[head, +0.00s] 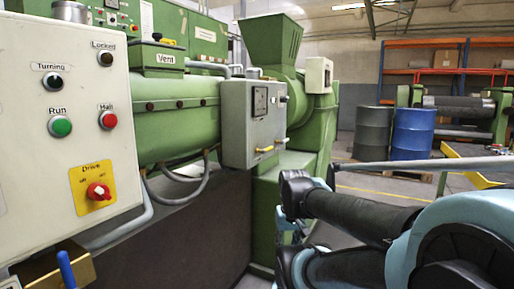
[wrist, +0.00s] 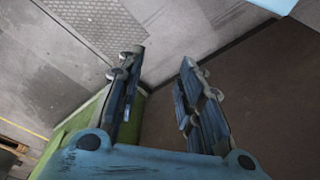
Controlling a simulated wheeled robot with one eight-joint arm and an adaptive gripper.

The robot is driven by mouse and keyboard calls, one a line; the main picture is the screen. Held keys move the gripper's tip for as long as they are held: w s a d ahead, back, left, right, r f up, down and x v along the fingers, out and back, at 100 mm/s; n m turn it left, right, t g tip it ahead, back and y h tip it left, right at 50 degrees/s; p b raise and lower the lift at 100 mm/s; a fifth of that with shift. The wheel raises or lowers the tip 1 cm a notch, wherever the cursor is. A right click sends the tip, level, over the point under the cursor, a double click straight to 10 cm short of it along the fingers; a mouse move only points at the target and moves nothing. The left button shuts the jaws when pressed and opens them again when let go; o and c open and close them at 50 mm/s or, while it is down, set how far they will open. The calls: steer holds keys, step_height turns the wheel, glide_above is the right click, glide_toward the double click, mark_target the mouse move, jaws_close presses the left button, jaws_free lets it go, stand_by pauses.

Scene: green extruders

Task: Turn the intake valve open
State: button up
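No part in view carries a readable intake label, so I cannot tell for sure which one is the intake valve. In the head view a blue lever (head: 66,268) stands up by a brass-coloured block (head: 52,272) at the bottom left, partly cut off by the frame edge. A small black knob (head: 157,37) sits above the "Vent" label on the green machine (head: 180,110). My gripper (wrist: 161,60) is open and empty in the wrist view, its two fingers apart above the floor and a dark brown panel. No valve shows between them.
A cream control panel (head: 60,150) with buttons and a red knob fills the left. A grey box (head: 250,125) with yellow handles juts from the machine. Blue (head: 413,133) and grey (head: 373,132) drums stand behind. My arm fills the lower right.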

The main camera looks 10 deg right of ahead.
steer(key=shift+a, duration=0.15)
step_height(320, 180, up, 43)
steer(key=m+g+y, duration=0.1)
steer(key=m+y, duration=0.1)
steer(key=m, duration=0.5)
glide_above(269, 148)
steer(key=s+d, duration=0.2)
steer(key=d, duration=0.1)
steer(key=x, duration=1.7)
steer(key=shift+w+a, duration=0.1)
steer(key=shift+a, duration=0.05)
jaws_close()
